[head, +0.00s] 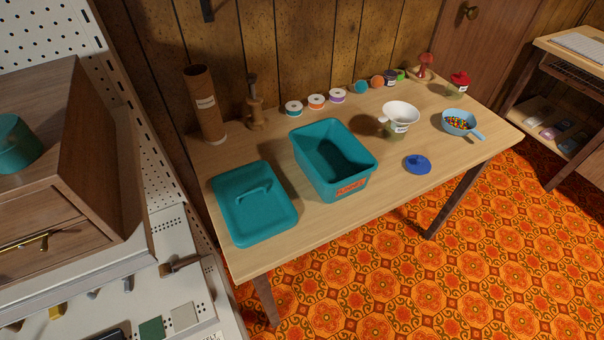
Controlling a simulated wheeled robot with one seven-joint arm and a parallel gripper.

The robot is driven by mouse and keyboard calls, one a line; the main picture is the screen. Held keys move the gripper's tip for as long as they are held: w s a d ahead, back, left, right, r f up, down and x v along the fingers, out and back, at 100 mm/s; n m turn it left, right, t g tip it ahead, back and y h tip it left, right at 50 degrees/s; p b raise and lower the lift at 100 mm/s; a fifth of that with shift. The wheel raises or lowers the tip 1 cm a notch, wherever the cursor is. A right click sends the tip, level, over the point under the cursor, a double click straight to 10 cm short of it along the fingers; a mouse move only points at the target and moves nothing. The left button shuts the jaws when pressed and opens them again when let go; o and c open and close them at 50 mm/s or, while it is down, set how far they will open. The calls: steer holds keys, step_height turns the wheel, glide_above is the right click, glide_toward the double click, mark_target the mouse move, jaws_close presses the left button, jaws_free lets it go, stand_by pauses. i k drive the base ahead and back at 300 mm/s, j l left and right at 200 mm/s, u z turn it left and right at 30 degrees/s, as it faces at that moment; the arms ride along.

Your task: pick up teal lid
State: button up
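The teal lid (270,216) lies flat at the left end of the wooden table, handle side up. Its raised handle (254,192) runs across the middle. The open teal bin (318,178) stands just right of the lid, with an orange label on its front; it looks empty. My gripper is not in the head view.
A brown tube (206,105) and a wooden stand (255,110) stand behind the lid. Several spools (316,102) line the back. A white funnel (402,115), a blue lid (417,164) and a blue pan (458,122) stand right. A wooden cabinet (85,150) is at left.

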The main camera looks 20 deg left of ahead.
mark_target(255, 208)
steer(key=u, duration=0.4)
steer(key=l+u, duration=0.15)
steer(key=u, duration=0.65)
steer(key=i+u, duration=0.45)
